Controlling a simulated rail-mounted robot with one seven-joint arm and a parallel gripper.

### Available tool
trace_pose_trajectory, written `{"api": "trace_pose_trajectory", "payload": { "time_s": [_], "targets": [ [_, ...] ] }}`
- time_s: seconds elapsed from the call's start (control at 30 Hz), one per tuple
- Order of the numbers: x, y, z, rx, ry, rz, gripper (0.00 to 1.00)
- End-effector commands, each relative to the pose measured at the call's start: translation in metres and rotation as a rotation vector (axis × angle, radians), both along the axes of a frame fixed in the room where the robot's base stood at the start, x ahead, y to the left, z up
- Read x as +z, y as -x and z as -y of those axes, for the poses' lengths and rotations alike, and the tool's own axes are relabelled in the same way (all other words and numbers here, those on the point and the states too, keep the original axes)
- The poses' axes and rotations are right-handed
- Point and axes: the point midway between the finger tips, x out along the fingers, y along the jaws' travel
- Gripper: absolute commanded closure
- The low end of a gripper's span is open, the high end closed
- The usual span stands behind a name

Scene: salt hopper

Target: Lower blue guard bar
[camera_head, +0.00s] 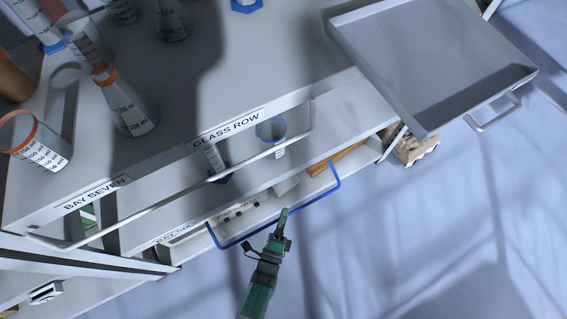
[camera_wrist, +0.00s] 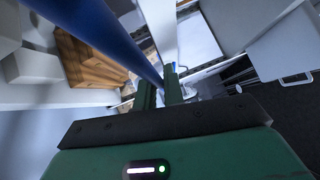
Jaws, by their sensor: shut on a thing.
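The blue guard bar (camera_head: 316,198) is a thin blue rail with bent ends, spanning the front of the lower shelf in the head view. In the wrist view the blue bar (camera_wrist: 112,38) runs large from the upper left down to the fingers. My gripper (camera_head: 284,213), green and dark, reaches up from below to the middle of the bar. In the wrist view my gripper (camera_wrist: 159,88) has its two green fingers close together around the far part of the bar. The exact contact between the fingertips is partly hidden.
A pale guard bar (camera_head: 160,204) crosses the shelf above, labelled GLASS ROW and BAY SEVEN. Glass flasks (camera_head: 132,110) stand on the top surface. A grey tray (camera_head: 430,60) sticks out at the upper right. The floor (camera_head: 420,250) at lower right looks clear.

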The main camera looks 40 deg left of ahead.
Motion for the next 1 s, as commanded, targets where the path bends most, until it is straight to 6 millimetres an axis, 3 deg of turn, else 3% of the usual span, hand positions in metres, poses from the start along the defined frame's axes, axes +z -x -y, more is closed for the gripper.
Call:
{"api": "trace_pose_trajectory", "payload": {
  "time_s": [0.57,0.6,0.7,1.0],
  "targets": [
    [-0.0013,0.0005,-0.0003,-0.001,0.001,-0.001,1.00],
    [-0.0012,0.0005,-0.0003,-0.001,0.001,-0.001,0.84],
    [-0.0012,0.0003,-0.0003,-0.001,0.000,-0.001,0.68],
    [-0.0016,0.0048,0.0018,-0.003,0.000,-0.001,0.68]
  ]
}}
